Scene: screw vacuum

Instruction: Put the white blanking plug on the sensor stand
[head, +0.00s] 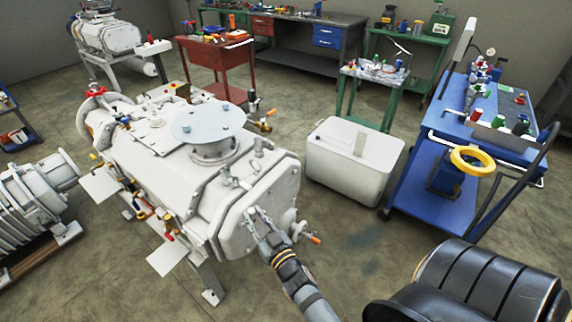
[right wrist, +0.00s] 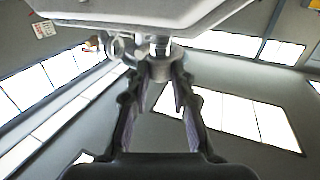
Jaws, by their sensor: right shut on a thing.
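My right gripper (head: 260,224) reaches in from the lower middle to the near end face of the large white vacuum pump (head: 236,228). In the right wrist view its fingers (right wrist: 164,74) are shut on a small pale grey-white round piece, which looks like the blanking plug (right wrist: 160,66). A short metal part stands just beyond the piece, by the pump's overhanging edge (right wrist: 150,12). I cannot tell whether the piece touches it. In the head view the piece is hidden by the gripper. I cannot single out the sensor stand for certain. My left gripper is not in view.
A handwheel with an orange handle (head: 314,240) is close right of my right gripper. A white bin (head: 328,176) and a blue cart (head: 428,196) stand to the right. A red cart (head: 210,56) is behind the pump.

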